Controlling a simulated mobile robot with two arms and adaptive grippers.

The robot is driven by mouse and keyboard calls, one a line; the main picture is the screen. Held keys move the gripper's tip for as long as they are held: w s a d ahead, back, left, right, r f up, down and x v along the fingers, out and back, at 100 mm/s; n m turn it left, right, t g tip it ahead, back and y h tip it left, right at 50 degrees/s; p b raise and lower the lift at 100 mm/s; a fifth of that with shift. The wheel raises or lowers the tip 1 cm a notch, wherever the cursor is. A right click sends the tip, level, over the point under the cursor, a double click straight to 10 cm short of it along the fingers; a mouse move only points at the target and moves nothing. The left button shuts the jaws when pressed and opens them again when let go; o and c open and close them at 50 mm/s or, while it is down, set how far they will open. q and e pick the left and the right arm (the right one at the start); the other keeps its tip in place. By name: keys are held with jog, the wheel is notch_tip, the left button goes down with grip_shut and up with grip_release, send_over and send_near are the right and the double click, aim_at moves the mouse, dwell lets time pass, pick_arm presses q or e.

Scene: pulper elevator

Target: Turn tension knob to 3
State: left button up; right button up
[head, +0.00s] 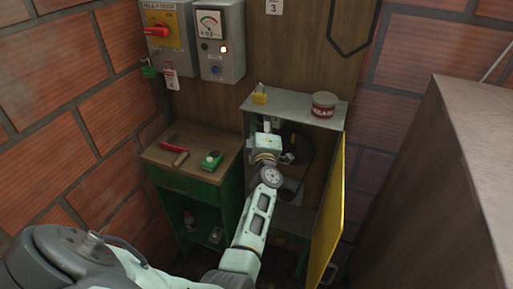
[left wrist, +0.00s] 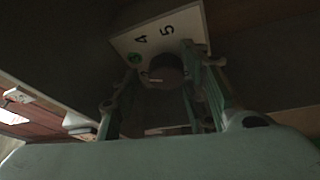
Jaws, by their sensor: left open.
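The tension knob (left wrist: 168,70) is a dark round knob on a pale dial plate (left wrist: 190,24) in the left wrist view. The numbers 4 and 5 and a green dot show on the plate. A small pale mark shows at the knob's lower left; which number it points to I cannot tell. My left gripper (left wrist: 160,82) is open, with one finger on each side of the knob; contact is unclear. In the head view, my left arm reaches into the open cabinet (head: 325,122), where the knob is hidden. My right gripper is not in view.
The yellow cabinet door (head: 329,215) stands open right of my arm. A yellow padlock (head: 259,94) and a red-and-white tin (head: 323,105) sit on the cabinet top. A green workbench (head: 185,182) stands left, below the wall switch boxes. A large brown block (head: 465,190) borders the right.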

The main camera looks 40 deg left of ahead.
pick_arm(q)
jog(key=s+f+m+t+h+b, duration=0.3)
jog(key=s+m+h+b, duration=0.15)
jog(key=m, duration=0.75)
jog(key=s+f+m+t+h+b, duration=0.25)
jog(key=m+h+b, duration=0.25)
jog(key=m, duration=0.7)
jog(key=s+d+f+g+b, duration=0.1)
jog(key=s+f+g, duration=0.2)
jog(key=f, duration=1.3)
jog(key=s+d+f+g+b, duration=0.1)
jog(key=s+d+f+g, duration=0.1)
jog(key=f, duration=1.4)
jog(key=shift+s+g, duration=0.65)
jog(key=shift+g, duration=0.3)
jog(key=shift+d+h, duration=0.1)
jog(key=shift+h, duration=0.15)
